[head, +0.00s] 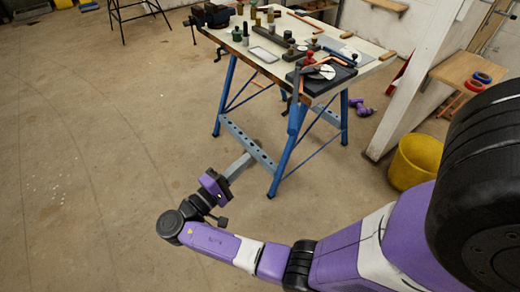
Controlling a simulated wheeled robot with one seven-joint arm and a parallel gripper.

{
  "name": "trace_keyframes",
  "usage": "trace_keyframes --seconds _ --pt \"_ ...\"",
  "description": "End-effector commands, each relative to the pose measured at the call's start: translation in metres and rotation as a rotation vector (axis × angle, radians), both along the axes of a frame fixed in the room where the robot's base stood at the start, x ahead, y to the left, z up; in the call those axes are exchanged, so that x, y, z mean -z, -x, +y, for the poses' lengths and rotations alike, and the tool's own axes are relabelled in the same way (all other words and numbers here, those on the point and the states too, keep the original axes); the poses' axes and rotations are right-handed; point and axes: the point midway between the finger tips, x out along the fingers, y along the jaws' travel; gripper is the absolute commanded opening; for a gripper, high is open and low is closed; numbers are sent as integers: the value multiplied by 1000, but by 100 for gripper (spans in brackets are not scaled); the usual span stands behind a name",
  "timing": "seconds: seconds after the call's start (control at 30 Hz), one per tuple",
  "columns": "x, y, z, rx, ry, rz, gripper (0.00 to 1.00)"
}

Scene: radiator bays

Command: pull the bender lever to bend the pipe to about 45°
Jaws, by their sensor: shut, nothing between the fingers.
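The pipe bender (325,73) sits on a black base at the near right corner of the workbench. It has a pale disc and a red knob. A copper-coloured pipe (302,73) runs by it; its bend angle is too small to tell. A bar with a blue end (340,57) lies beside the disc and looks like the lever. My gripper (246,161) is shut and empty. It is low in front of the bench, left of and well below the bender in the picture, apart from the lever.
The workbench (228,53) stands on blue legs with a perforated crossbar (247,145) close behind my gripper. A vise (210,16) and several small items are on top. A yellow bucket (414,163) and a white post (413,85) stand at right. The floor at left is clear.

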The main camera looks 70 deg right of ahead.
Motion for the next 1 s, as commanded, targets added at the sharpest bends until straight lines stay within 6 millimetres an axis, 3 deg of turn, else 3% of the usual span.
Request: trace_keyframes --seconds 0.5,0.7,1.0 --pt "-16 36 -87 5 1 -3 0" --pt "-21 60 -97 3 0 -2 0" --pt "-21 70 -101 -1 1 -4 0"
